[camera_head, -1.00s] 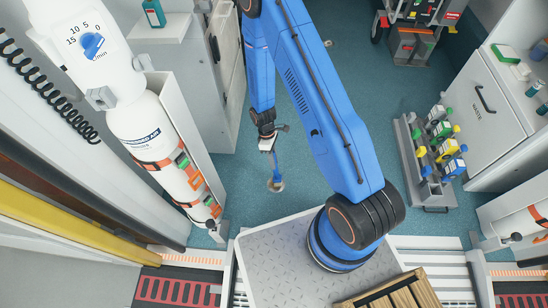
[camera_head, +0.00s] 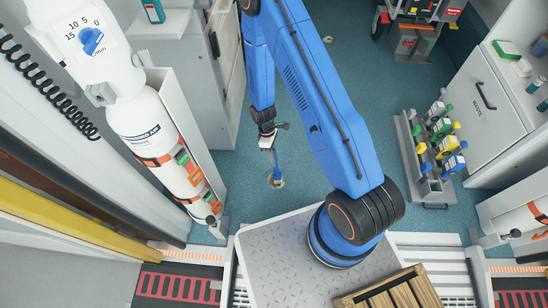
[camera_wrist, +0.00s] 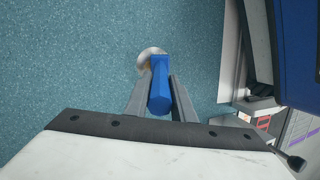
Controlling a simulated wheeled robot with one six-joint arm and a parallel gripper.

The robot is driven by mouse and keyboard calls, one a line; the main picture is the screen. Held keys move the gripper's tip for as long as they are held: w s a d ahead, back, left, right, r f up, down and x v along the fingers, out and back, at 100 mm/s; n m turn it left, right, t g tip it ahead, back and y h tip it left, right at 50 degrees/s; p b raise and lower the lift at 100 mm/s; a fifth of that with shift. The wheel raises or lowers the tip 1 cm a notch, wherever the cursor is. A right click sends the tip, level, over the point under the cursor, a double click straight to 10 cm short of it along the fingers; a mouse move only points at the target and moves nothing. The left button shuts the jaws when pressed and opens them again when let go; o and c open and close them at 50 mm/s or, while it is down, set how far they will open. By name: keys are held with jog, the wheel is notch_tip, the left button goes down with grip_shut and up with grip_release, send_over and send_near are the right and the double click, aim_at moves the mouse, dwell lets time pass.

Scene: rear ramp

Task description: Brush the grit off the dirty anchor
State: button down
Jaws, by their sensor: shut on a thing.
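My gripper (camera_head: 271,149) is shut on the blue handle of a brush (camera_head: 276,171) and points down at the floor. The blue handle (camera_wrist: 160,88) also shows between the two grey fingers in the wrist view. The anchor (camera_head: 275,184) is a small round pale metal plate in the floor. In the wrist view the anchor (camera_wrist: 146,58) lies behind the brush's far end, with brownish grit at its edge. The brush's bristle end is over or at the anchor. I cannot tell whether it touches, and the handle hides part of the plate.
A white gas cylinder (camera_head: 150,130) stands in a holder at left. A grey cabinet (camera_head: 184,60) is behind it. A rack of coloured bottles (camera_head: 430,170) stands on the floor at right, beside a waste cabinet (camera_head: 478,100). The teal floor (camera_head: 330,75) around the anchor is clear.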

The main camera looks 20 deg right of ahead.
jog(key=shift+f, duration=0.65)
